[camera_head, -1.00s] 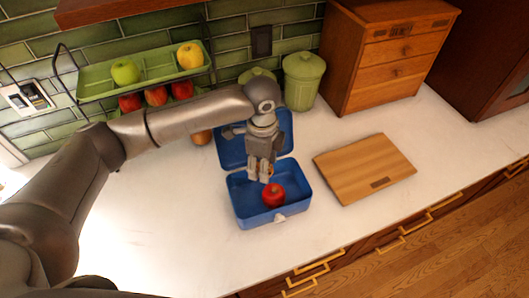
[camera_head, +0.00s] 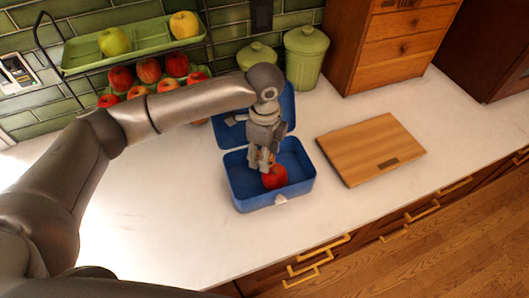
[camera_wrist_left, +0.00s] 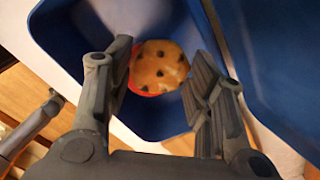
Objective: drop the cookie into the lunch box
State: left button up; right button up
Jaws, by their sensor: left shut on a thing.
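The open blue lunch box (camera_head: 301,188) stands on the counter with its lid raised at the back. My left gripper (camera_head: 263,166) reaches down into it and is shut on the cookie. In the left wrist view the round golden cookie (camera_wrist_left: 158,66) with dark chips shows between the fingers (camera_wrist_left: 157,90), above the lunch box interior (camera_wrist_left: 75,45). In the head view the fingers mostly hide the cookie. A red apple (camera_head: 276,179) lies in the box right by the fingertips; a red edge shows behind the cookie in the wrist view.
A wooden cutting board (camera_head: 370,148) lies right of the box. Green canisters (camera_head: 306,57) and a wooden drawer cabinet (camera_head: 393,45) stand behind. A rack with a green tray (camera_head: 136,43) and several apples is at back left. The counter in front is clear.

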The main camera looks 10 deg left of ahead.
pick_arm(q)
jog(key=o, duration=0.7)
jog(key=shift+r, duration=0.1)
notch_tip(320, 180, up, 12)
dwell(0.4)
